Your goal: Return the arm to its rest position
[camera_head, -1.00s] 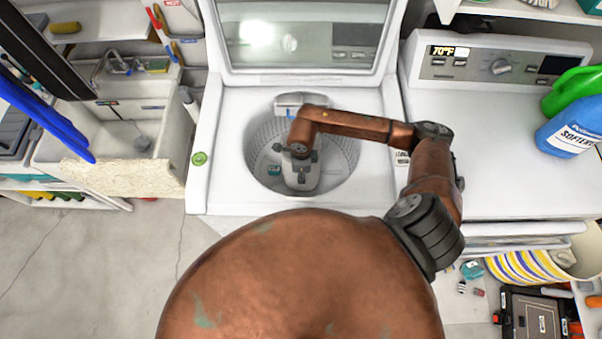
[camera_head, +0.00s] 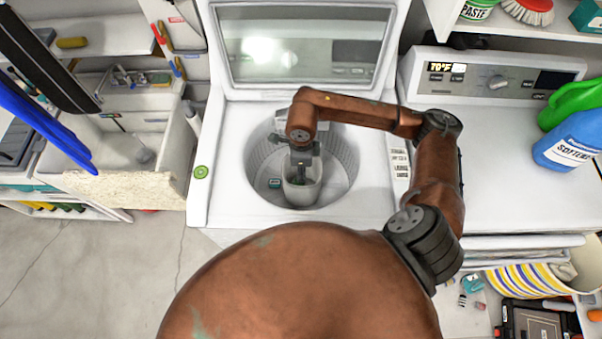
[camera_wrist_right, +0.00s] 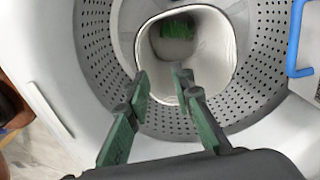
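My right arm (camera_head: 437,170) reaches over the open washing machine (camera_head: 233,190) and bends down at the wrist. My right gripper (camera_head: 300,168) hangs above the drum, pointing down over the white hollow centre piece (camera_head: 302,193). In the wrist view the green-padded fingers of the right gripper (camera_wrist_right: 163,86) are apart with nothing between them. Below them is the centre piece (camera_wrist_right: 126,35), with something green (camera_wrist_right: 177,27) inside. Perforated drum walls (camera_wrist_right: 95,50) surround it. My left gripper is not in view.
The raised lid (camera_head: 300,48) stands behind the drum. To the right are a second machine (camera_head: 500,160), a green bottle (camera_head: 572,102) and a blue softener bottle (camera_head: 568,142). A sink (camera_head: 125,185) is at left. A shelf (camera_head: 535,25) overhangs at upper right.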

